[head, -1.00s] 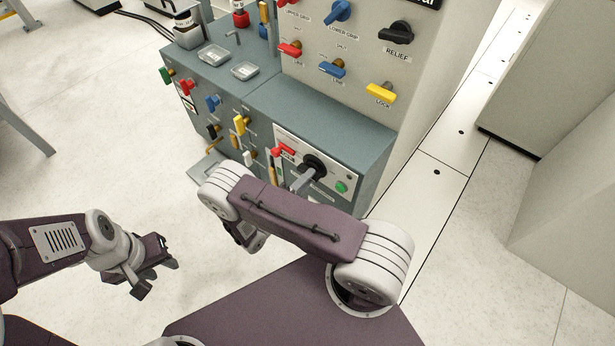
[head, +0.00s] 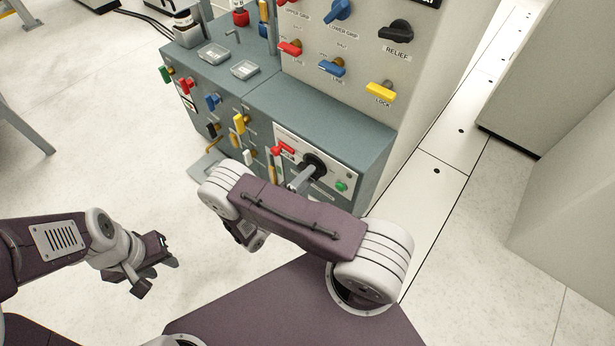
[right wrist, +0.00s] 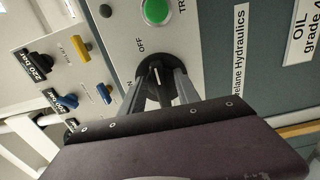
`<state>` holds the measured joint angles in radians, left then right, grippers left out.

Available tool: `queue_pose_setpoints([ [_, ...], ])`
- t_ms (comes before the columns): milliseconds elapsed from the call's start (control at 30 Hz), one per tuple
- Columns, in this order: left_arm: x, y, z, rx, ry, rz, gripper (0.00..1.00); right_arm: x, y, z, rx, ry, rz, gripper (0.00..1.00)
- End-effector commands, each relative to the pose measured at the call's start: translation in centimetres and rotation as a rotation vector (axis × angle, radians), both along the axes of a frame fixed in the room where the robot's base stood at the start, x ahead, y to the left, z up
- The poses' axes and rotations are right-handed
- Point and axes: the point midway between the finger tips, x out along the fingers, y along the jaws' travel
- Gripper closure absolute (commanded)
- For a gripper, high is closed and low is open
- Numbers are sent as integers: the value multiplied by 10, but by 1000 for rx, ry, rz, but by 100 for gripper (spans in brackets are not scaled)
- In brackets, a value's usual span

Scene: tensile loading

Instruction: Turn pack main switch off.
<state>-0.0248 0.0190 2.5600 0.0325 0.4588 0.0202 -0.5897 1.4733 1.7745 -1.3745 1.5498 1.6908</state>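The pack main switch is a black rotary knob (head: 313,162) on the pale panel at the cabinet's right front. In the right wrist view, the black knob (right wrist: 157,66) has a white mark and sits near the ON and OFF labels. The mark runs roughly up and down in that picture. My right gripper (right wrist: 163,82) is open, with one finger on each side of the knob's grip; whether either touches it is unclear. In the head view, my right arm hides much of this gripper (head: 301,180). My left gripper (head: 158,274) is open and empty over the floor at left.
A green button (right wrist: 155,11) is beside the switch. A red-handled valve (head: 282,149) is close left of it. Yellow (head: 239,123) and blue (head: 212,102) handles line the cabinet front. The upper panel carries a black RELIEF knob (head: 396,31).

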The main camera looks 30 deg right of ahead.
Motion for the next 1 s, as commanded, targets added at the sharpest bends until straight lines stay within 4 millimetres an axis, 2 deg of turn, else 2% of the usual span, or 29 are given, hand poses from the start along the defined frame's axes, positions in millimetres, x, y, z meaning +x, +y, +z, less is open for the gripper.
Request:
queue_pose_setpoints([
  [133,0,0,6,0,0,0,64,-5,14,2,0,-1,5,62],
  [333,0,0,17,0,0,0,64,-22,57,2,2,-2,7,62],
  [500,0,0,20,0,0,0,64,-32,79,1,0,-1,2,62],
  [1000,0,0,20,0,0,0,64,-35,84,0,0,0,0,62],
])
